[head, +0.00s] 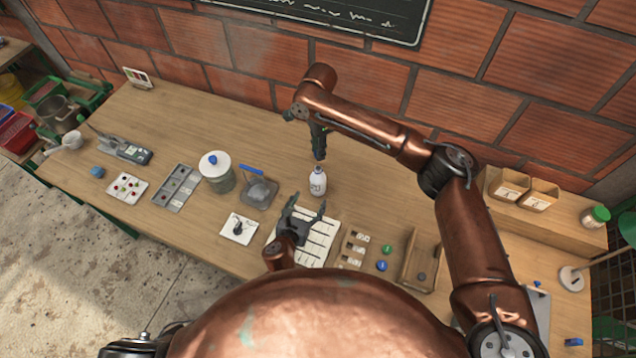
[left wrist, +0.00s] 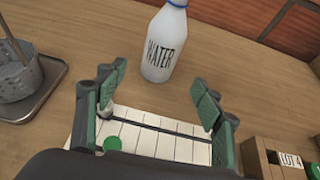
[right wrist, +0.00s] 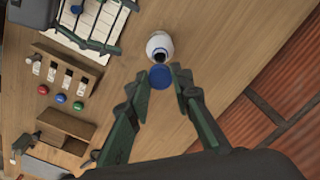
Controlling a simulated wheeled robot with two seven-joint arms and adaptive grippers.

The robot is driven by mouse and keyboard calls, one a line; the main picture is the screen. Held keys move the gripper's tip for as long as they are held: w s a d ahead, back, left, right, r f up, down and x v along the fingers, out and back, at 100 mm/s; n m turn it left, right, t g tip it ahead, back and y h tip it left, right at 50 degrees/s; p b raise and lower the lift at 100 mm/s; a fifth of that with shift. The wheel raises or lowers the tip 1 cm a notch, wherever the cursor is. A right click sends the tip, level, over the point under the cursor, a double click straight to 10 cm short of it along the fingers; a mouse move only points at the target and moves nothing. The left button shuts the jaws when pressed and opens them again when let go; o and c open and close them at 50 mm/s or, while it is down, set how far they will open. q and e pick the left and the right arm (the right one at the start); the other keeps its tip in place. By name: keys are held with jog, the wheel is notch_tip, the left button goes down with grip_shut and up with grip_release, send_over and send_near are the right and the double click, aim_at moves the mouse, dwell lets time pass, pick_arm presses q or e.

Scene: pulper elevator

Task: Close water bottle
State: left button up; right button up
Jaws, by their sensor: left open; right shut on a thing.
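The white water bottle (head: 317,184) stands upright on the wooden table, its mouth uncovered and dark in the right wrist view (right wrist: 159,47). The word WATER faces me in the left wrist view (left wrist: 163,50). My right gripper (head: 319,156) points down above the bottle. It is shut on the blue cap (right wrist: 160,76), held just off the bottle's mouth. My left gripper (head: 306,211) is open and empty, low in front of the bottle, its fingers (left wrist: 159,78) spread toward it without touching.
A white lined sheet (head: 318,247) lies under my left gripper. A grey tray with a metal cup (head: 260,190) and a white-lidded jar (head: 217,172) stand left of the bottle. Small lot boxes (head: 354,248) and coloured caps are at the right. The table behind the bottle is clear.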

pick_arm(q)
jog(key=x, duration=0.9)
pick_arm(e)
jog(key=shift+w, duration=0.1)
pick_arm(q)
jog(key=shift+c, duration=0.6)
grip_shut()
pick_arm(e)
send_over(318, 168)
jog(key=shift+f, duration=2.55)
